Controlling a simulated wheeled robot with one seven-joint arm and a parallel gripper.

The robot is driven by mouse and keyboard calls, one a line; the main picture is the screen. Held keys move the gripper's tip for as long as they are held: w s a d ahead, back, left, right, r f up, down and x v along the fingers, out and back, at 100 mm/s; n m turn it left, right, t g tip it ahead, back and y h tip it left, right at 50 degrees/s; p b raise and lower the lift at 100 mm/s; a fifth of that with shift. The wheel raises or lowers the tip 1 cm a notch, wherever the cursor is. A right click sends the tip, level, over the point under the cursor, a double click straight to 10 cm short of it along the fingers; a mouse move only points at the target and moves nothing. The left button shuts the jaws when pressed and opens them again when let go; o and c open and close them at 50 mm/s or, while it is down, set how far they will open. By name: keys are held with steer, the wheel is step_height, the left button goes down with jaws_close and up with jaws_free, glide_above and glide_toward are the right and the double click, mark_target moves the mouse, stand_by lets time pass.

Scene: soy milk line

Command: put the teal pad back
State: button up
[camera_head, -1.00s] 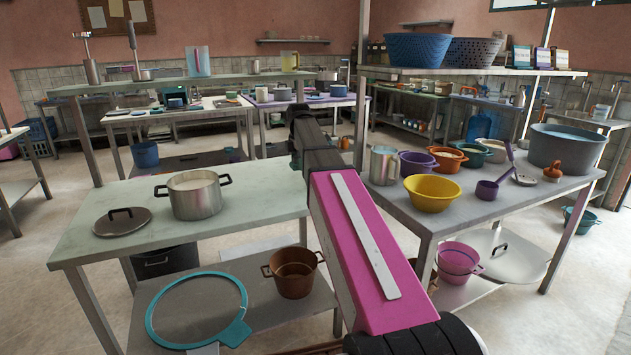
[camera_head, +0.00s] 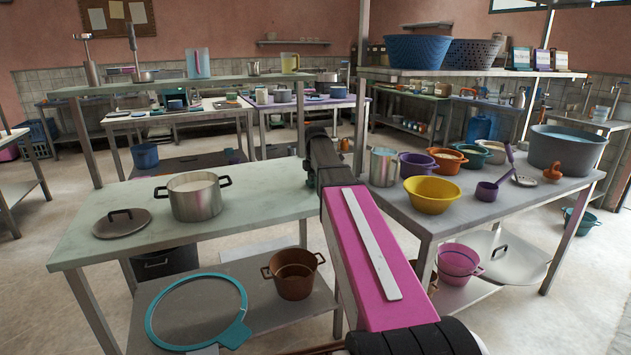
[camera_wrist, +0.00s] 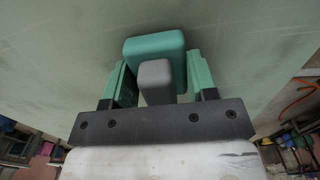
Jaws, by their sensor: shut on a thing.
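In the wrist view the teal pad (camera_wrist: 155,47), a rounded block with a grey piece (camera_wrist: 155,80) on its near side, sits between the two green fingers of my gripper (camera_wrist: 159,68). The fingers are shut on it. A pale green-grey surface (camera_wrist: 60,60) fills the view behind the pad; I cannot tell whether the pad touches it. In the head view my own pink arm hides the gripper and pad, near the right end of the pale green table (camera_head: 130,245).
A steel pot (camera_head: 195,200) and a lid (camera_head: 121,223) stand on the pale table. The right table holds a yellow bowl (camera_head: 431,195), a steel canister (camera_head: 383,167) and a big grey tub (camera_head: 566,150). A teal-rimmed hoop (camera_head: 240,330) lies on the lower shelf. The table's front middle is clear.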

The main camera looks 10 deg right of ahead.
steer(key=shift+f, duration=0.1)
steer(key=o, duration=0.9)
step_height(320, 180, up, 12)
steer(key=shift+r, duration=0.15)
stand_by(0.3)
